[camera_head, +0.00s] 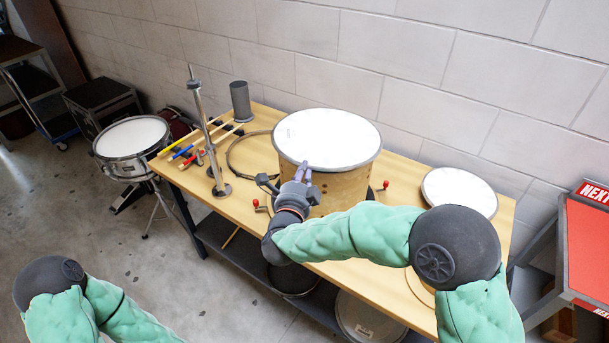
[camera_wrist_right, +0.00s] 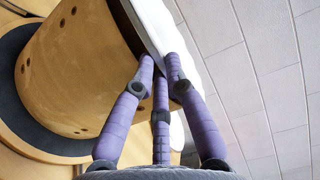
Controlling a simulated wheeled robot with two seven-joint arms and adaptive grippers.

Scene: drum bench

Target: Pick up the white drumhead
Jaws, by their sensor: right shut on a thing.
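The white drumhead (camera_head: 327,137) lies on top of the wooden drum shell (camera_head: 338,188) in the middle of the bench. My right gripper (camera_head: 303,170) is at its near rim, with purple fingers shut on the edge. In the right wrist view, the gripper (camera_wrist_right: 160,68) pinches the rim of the white drumhead (camera_wrist_right: 153,22), beside the wooden shell (camera_wrist_right: 75,70). I cannot tell whether the drumhead is lifted off the shell. My left arm shows at the lower left, but its gripper is out of view.
Another round white head (camera_head: 459,190) lies on the bench at the right. A metal stand (camera_head: 207,135), a grey cylinder (camera_head: 241,101), sticks and a thin hoop (camera_head: 240,155) are at the left. A snare drum (camera_head: 131,137) stands beside the bench. A red-topped cart (camera_head: 588,250) is at the right.

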